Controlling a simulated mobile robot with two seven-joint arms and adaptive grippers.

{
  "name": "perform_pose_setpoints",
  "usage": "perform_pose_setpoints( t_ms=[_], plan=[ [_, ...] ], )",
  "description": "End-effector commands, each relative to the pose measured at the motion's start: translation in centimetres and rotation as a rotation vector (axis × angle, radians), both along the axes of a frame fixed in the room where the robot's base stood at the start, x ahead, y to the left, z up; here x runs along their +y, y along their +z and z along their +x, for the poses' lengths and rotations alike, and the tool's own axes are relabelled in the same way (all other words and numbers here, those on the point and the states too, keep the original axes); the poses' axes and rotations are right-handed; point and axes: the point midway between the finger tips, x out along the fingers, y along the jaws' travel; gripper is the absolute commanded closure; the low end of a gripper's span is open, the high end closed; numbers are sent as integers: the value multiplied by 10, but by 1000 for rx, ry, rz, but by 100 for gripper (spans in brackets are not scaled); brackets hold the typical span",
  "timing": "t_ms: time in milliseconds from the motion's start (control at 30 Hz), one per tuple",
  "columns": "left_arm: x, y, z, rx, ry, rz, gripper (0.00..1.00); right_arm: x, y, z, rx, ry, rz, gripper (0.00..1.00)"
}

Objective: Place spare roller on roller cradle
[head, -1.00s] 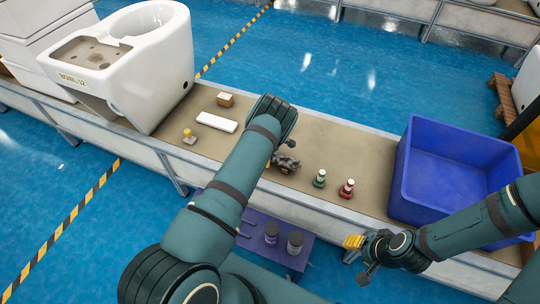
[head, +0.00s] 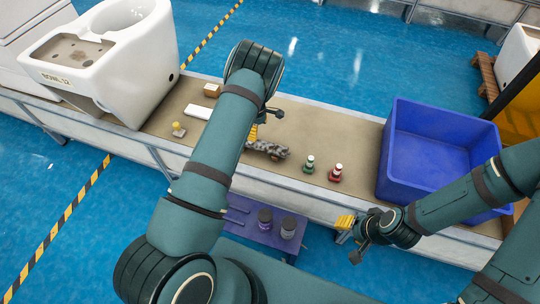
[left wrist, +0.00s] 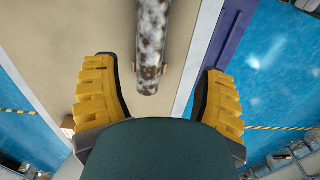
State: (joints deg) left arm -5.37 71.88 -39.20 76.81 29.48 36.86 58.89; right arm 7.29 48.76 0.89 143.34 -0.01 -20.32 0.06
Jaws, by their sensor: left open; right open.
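A mottled grey and rusty cylinder (head: 268,149), which looks like the spare roller, lies on the tan conveyor belt. In the left wrist view the roller (left wrist: 152,45) reaches down from the top edge, its near end between my open fingers and clear of both. My left gripper (left wrist: 160,98) is open and empty. In the head view only a yellow part of it shows behind my arm, next to the roller. My right gripper (head: 346,222) is by the conveyor's front edge, open and empty. I cannot make out the roller cradle with certainty.
A purple platform (head: 240,212) with two dark-lidded jars stands in front of the conveyor. Green (head: 309,165) and red (head: 335,174) bottles stand right of the roller. A blue bin (head: 410,150) is farther right. A white toilet bowl (head: 150,60) stands left.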

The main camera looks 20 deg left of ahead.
Motion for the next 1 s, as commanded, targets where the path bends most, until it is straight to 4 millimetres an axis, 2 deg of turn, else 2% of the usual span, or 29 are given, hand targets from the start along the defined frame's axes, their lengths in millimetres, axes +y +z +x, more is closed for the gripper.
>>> perform_pose_setpoints(
  t_ms=[67, 167, 300, 467, 600, 700, 800, 1000],
  plan=[
    [-3, -10, -24, 13, -63, -10, 29, 0, 0, 0, 0, 0, 0, 53],
    [-18, -23, -64, 16, -216, -31, 29, 0, 0, 0, 0, 0, 0, 53],
    [-59, -28, -122, -12, -506, -76, 29, 0, 0, 0, 0, 0, 0, 53],
    [-118, -10, -184, -105, -871, -133, 29, 0, 0, 0, 0, 0, 0, 53],
    [-164, 18, -227, -225, -1157, -165, 29, 0, 0, 0, 0, 0, 0, 53],
    [-186, 36, -249, -301, -1301, -174, 29, 0, 0, 0, 0, 0, 0, 53],
    [-199, 48, -262, -351, -1387, -177, 29, 0, 0, 0, 0, 0, 0, 53],
    [-204, 53, -267, -374, -1426, -175, 29, 0, 0, 0, 0, 0, 0, 53]
  ],
)
